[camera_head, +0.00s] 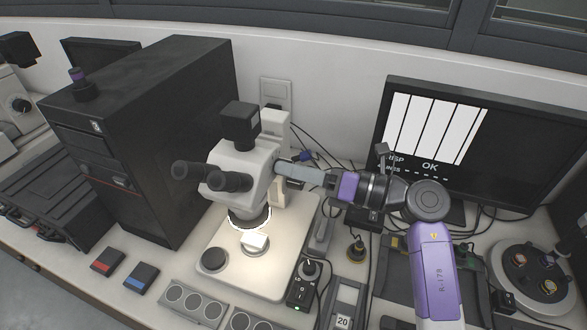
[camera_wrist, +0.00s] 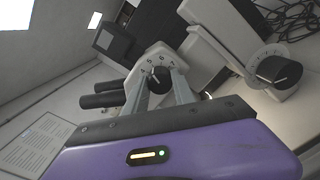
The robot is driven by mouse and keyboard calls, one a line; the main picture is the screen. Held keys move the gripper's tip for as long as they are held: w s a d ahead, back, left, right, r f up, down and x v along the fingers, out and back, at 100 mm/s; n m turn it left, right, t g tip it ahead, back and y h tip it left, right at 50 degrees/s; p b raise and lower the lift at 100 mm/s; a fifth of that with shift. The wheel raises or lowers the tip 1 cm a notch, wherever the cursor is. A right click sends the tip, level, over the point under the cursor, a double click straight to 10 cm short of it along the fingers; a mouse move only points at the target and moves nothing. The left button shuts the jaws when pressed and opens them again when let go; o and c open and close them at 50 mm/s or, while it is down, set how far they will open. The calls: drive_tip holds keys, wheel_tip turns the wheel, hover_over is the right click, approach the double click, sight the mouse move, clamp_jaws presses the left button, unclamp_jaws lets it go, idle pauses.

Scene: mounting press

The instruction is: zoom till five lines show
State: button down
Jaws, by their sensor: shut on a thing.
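The white stereo microscope (camera_head: 238,165) stands on its pale base, its black eyepieces pointing left. My gripper (camera_head: 278,172) reaches in from the right and meets the side of its head. In the wrist view my gripper (camera_wrist: 157,88) is shut on a black zoom knob (camera_wrist: 158,79), one finger on each side, in front of a numbered white dial (camera_wrist: 150,62). The knob is hidden in the head view. The monitor (camera_head: 480,130) shows a white field (camera_head: 435,127) crossed by several dark upright lines, with "OK" below it and a row of small dashes at the lower left.
A second black knob (camera_wrist: 279,72) on the microscope stand is to the right in the wrist view. A lit white specimen (camera_head: 255,242) sits under the lens. A black cabinet (camera_head: 145,135) stands close on the left. Red (camera_head: 107,261) and blue (camera_head: 142,276) blocks lie in front.

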drive_tip(key=shift+f+n+b, duration=0.2)
drive_tip(key=shift+n+b, duration=0.1)
drive_tip(key=shift+b, duration=0.2)
drive_tip(key=n+b, duration=0.7)
drive_tip(key=b, duration=0.4)
drive_tip(key=shift+r, duration=0.1)
drive_tip(key=c, duration=1)
unclamp_jaws()
drive_tip(key=shift+c, duration=0.2)
drive_tip(key=shift+d, duration=0.15)
